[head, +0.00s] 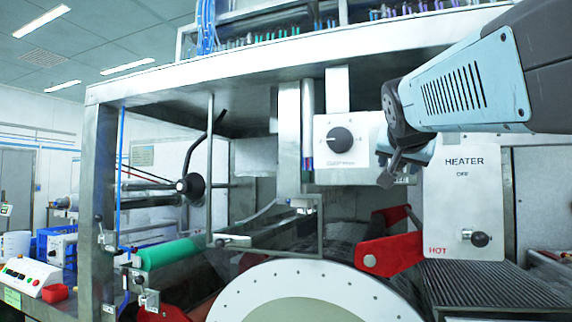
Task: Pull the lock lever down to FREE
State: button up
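No lever marked LOCK or FREE can be read in the head view, so I cannot tell which part is the lock lever. A small lever with a dark knob (99,219) sits on the left frame post. A black curved bar rises above a round black hub (191,187) behind the left opening. My gripper (395,172) is seen from behind, in front of the white dial box (341,155) and left of the heater panel. Its fingers are small and dark, and I cannot tell whether they are open. Nothing is visible in it.
The white heater panel (463,190) reads HEATER, OFF and HOT, with a black knob (480,239) low down near HOT. Red brackets (390,252), a pale drum disc (315,295) and a green roller (170,253) fill the lower middle. A button box (28,278) stands at left.

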jog(key=shift+s+r, duration=0.1)
jog(key=shift+s+a+r, duration=0.1)
jog(key=shift+s+a, duration=0.05)
jog(key=shift+s, duration=0.1)
jog(key=v, duration=1.3)
jog(key=f+n+g+y, duration=0.1)
jog(key=f+n+g, duration=0.1)
jog(key=f, duration=1)
jog(key=s+f+n+g+y, duration=0.1)
jog(key=f+n+g+y, duration=0.1)
jog(key=f, duration=1)
jog(key=s+f+n+g+y, duration=0.1)
jog(key=f+n+g, duration=0.2)
jog(key=f, duration=0.9)
jog(key=shift+d+g+y, duration=0.3)
jog(key=shift+g, duration=0.2)
